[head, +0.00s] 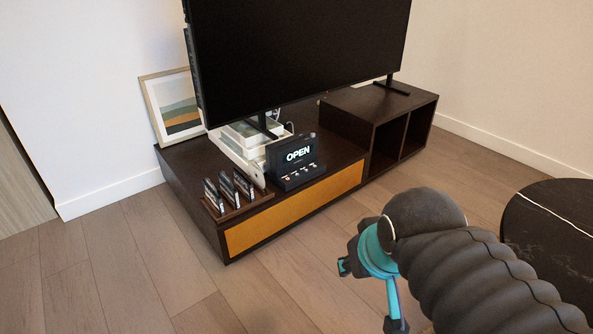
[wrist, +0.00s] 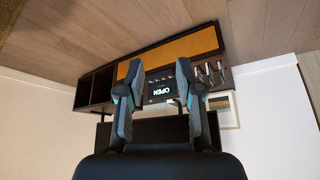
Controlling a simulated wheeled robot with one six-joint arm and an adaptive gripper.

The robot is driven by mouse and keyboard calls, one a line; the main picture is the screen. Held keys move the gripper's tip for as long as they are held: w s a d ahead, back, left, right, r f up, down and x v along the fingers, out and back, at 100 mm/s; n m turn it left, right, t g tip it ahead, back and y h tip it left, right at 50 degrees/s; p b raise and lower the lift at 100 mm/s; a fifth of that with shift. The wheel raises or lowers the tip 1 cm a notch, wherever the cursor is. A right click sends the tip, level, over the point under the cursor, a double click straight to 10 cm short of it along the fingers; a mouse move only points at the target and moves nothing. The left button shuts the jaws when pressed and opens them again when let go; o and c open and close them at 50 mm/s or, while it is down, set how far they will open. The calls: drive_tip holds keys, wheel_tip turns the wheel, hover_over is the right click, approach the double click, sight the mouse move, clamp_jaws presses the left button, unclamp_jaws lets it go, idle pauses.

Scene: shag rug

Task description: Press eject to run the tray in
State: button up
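A black control unit (head: 296,164) stands on the low dark TV bench, its screen lit with the word OPEN. A row of small buttons (head: 299,174) runs along its front ledge; their labels are too small to read. A pale player (head: 237,151) sits just left of and behind the unit, partly hidden; I cannot make out its tray clearly. My gripper (wrist: 159,64) is open and empty, its fingers spread. The upside-down wrist view frames the control unit (wrist: 160,86) between the fingers, well beyond them. In the head view my gripper is over the floor, in front of the bench.
A rack of upright dark cases (head: 229,190) stands at the bench's left front corner. A large TV (head: 300,55) rises behind the unit. A framed picture (head: 173,105) leans on the wall. A round black table (head: 550,225) is at right. The floor before the bench is clear.

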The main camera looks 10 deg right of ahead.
drive_tip(key=shift+w, duration=0.1)
drive_tip(key=shift+w+a, duration=0.1)
drive_tip(key=shift+a, duration=0.05)
clamp_jaws()
idle(1.2)
